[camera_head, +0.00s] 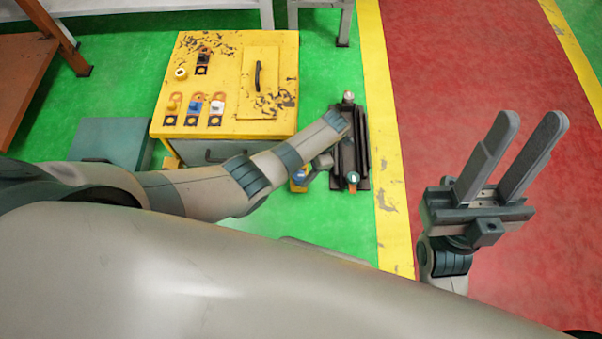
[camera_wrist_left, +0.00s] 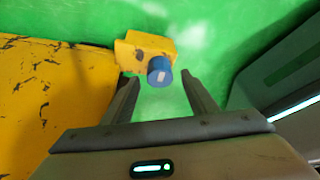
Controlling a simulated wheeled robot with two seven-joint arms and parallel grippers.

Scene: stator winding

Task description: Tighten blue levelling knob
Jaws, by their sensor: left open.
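The blue levelling knob (camera_wrist_left: 160,70) is a short blue cylinder with a pale mark on its face. It sits on a yellow bracket (camera_wrist_left: 145,47) at the top middle of the left wrist view. My left gripper (camera_wrist_left: 156,80) is open, with one finger on each side of the knob near the fingertips. I cannot tell whether either finger touches it. In the head view, the yellow bracket (camera_head: 298,184) shows low beside the cabinet, and my left forearm partly hides that area. My right gripper (camera_head: 530,122) is open and empty, raised at the right.
A worn yellow cabinet (camera_head: 222,110) with switches and a black handle stands left of centre. A dark machine part (camera_head: 347,160) lies to its right. A teal box (camera_head: 115,140) is at the left. Red floor (camera_head: 450,60) lies open beyond the yellow line.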

